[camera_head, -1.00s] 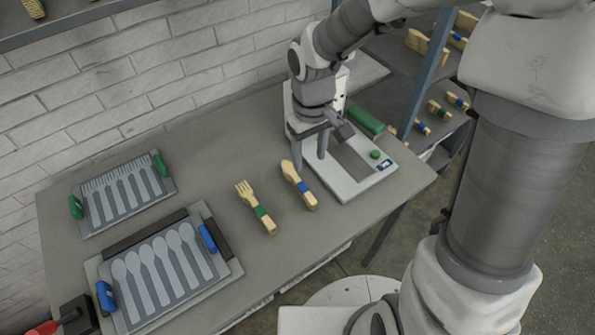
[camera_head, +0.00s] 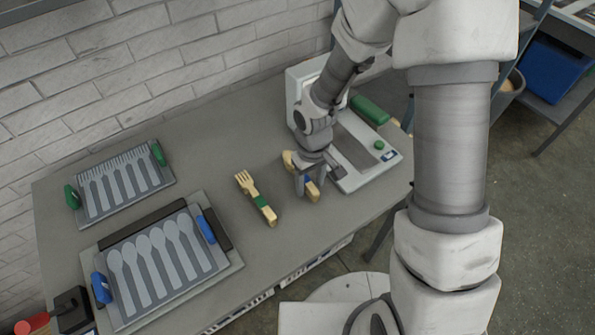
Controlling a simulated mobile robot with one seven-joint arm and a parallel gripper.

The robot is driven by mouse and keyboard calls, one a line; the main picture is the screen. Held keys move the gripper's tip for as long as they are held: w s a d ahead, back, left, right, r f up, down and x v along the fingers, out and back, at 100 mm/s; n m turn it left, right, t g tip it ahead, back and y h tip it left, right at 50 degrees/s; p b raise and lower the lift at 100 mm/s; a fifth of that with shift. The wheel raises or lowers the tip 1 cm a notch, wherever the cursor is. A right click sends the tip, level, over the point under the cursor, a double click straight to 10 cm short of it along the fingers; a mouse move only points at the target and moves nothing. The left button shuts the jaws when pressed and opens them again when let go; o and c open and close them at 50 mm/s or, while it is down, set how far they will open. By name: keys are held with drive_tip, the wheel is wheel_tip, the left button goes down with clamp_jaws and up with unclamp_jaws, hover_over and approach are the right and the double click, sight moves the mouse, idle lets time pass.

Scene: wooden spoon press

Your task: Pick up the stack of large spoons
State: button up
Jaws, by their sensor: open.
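The stack of large wooden spoons (camera_head: 289,158) lies on the table, with a blue band (camera_head: 308,181) around it. My gripper (camera_head: 306,190) is open and points down at the spoon stack, covering its middle. I cannot tell whether the fingers are around the stack or still above it. A stack of wooden forks with a green band (camera_head: 260,201) lies to the left, apart from my gripper.
A white press machine (camera_head: 365,160) stands just right of the gripper, with a green block (camera_head: 369,109) behind. A spoon mould tray with blue handles (camera_head: 165,262) and a fork mould tray with green handles (camera_head: 120,184) lie at the left. Bare table surrounds the forks.

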drive_tip(key=shift+f, duration=0.55)
clamp_jaws()
drive_tip(key=shift+r, duration=0.2)
wheel_tip(320, 180, up, 4)
drive_tip(key=shift+r+p, duration=0.15)
drive_tip(key=shift+p, duration=0.35)
drive_tip(key=s+d+r+p, duration=0.2)
drive_tip(key=s+d+r, duration=0.4)
drive_tip(key=s+d, duration=0.2)
drive_tip(key=shift+d+r, duration=0.15)
drive_tip(key=shift+r, duration=0.05)
